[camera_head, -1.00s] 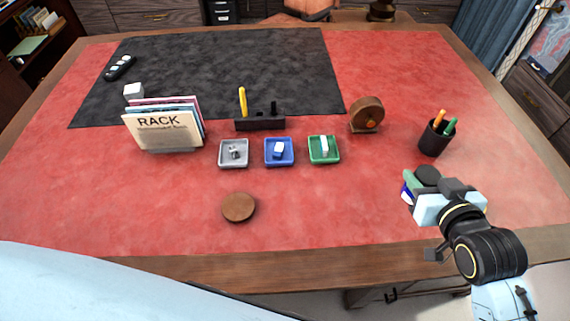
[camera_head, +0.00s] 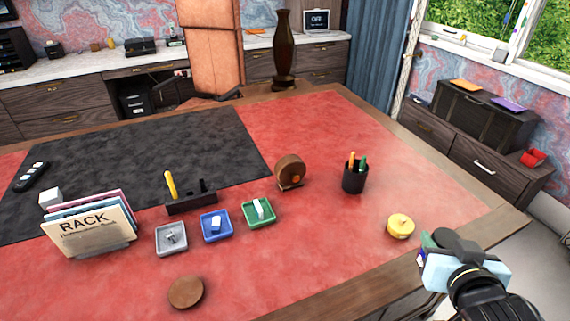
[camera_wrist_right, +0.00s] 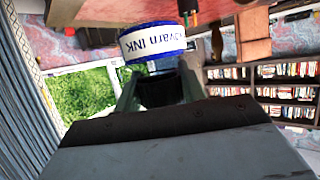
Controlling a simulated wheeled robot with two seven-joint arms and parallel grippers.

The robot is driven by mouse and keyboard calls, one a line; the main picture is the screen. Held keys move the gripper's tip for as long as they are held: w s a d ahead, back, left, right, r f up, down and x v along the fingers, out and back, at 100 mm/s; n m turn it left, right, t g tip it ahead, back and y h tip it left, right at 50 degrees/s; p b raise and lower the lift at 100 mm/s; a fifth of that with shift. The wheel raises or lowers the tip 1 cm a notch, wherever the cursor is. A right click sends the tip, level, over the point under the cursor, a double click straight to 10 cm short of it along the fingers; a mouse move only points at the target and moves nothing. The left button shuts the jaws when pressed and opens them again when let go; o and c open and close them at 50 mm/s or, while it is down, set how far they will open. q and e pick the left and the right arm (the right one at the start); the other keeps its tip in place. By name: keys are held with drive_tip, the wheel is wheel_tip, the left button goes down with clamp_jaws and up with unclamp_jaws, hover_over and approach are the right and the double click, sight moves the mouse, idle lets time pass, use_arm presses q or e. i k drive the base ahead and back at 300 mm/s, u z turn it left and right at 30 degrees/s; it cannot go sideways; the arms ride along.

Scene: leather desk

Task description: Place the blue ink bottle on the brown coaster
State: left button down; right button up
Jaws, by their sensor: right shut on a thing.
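The blue ink bottle (camera_wrist_right: 153,43) shows in the right wrist view, with a white label reading INK, blue bands and a dark cap. My right gripper (camera_wrist_right: 160,92) is shut on it around the dark cap end. The brown coaster (camera_head: 186,292) is a bare round disc on the red desk top, far left of the gripper. My left gripper is not in view.
A yellow round thing (camera_head: 400,226) stands just left of my right gripper. A pen cup (camera_head: 354,176), a wooden round piece (camera_head: 290,172), green (camera_head: 268,222), blue (camera_head: 228,236) and grey trays (camera_head: 171,252) stand farther back. Red surface between coaster and gripper is clear.

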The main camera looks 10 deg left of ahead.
sight(185, 290)
drive_tip(key=k, duration=0.35)
drive_tip(key=u, duration=1.15)
drive_tip(key=i, duration=0.5)
